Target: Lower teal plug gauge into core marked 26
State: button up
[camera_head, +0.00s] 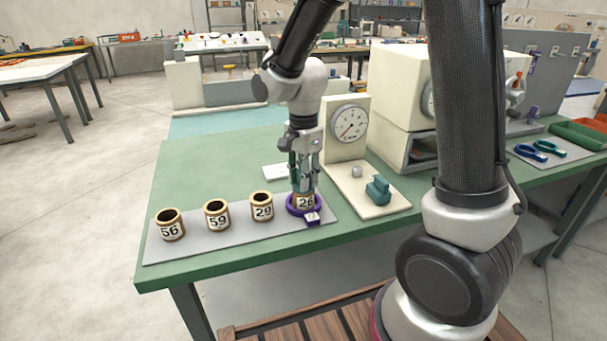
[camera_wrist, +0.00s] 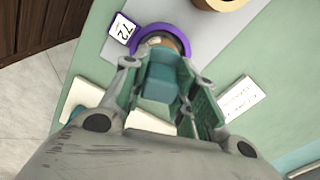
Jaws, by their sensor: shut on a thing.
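The core marked 26 (camera_head: 304,202) stands at the right end of the row on the grey mat, with a purple ring (camera_head: 291,208) around its base. My gripper (camera_head: 303,182) points down directly above this core. It is shut on the teal plug gauge (camera_wrist: 160,75), whose teal body shows between the fingers in the wrist view. The purple ring (camera_wrist: 137,36) and a little of the core also show there, just beyond the gauge. The gauge's lower end and the core's opening are largely hidden, so I cannot tell whether the gauge is inside.
Cores marked 29 (camera_head: 262,206), 59 (camera_head: 216,214) and 56 (camera_head: 170,224) stand to the left on the grey mat (camera_head: 225,236). A dial gauge (camera_head: 349,124) stands behind right. A teal block (camera_head: 378,190) sits on a pale plate. A white card (camera_head: 276,172) lies behind the mat.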

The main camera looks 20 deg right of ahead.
jog(key=o, duration=1.1)
notch_tip(320, 180, up, 12)
jog(key=s+d+r+n+t, duration=0.1)
jog(key=s+d+n, duration=0.3)
jog(key=s+d, duration=0.1)
jog(key=s+d+r+n+t, duration=0.2)
jog(key=s+d+n, duration=0.3)
jog(key=s, duration=0.2)
jog(key=s+d+r+n+t, duration=0.1)
jog(key=s+d+n, duration=0.4)
jog(key=s, duration=0.2)
jog(key=shift+r, duration=0.35)
